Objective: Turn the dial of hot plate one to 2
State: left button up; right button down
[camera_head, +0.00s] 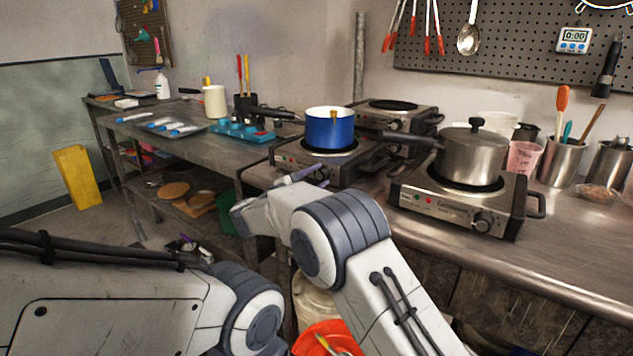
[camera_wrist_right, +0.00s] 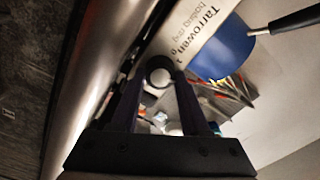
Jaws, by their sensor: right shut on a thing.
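A hot plate (camera_head: 293,155) with a blue pot (camera_head: 330,128) on it stands at the middle of the bench. My right gripper (camera_head: 311,174) is at its front face, partly hidden by my own wrist. In the right wrist view, the fingers of my right gripper (camera_wrist_right: 159,77) are shut on a round dark dial (camera_wrist_right: 159,65), one on each side. The hot plate's lettered front panel (camera_wrist_right: 196,45) shows beside it, with small marks near the dial. The dial's pointer cannot be made out, so its setting is unclear. My left gripper is out of view.
A second hot plate (camera_head: 451,205) with a lidded steel pot (camera_head: 468,155) stands to the right, and a third hot plate (camera_head: 397,118) stands behind. A blue rack (camera_head: 243,133) is to the left. An orange bucket (camera_head: 315,340) stands below the bench.

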jog(key=shift+s, duration=0.1)
dwell(0.3)
jog(key=shift+c, duration=2)
grip_release()
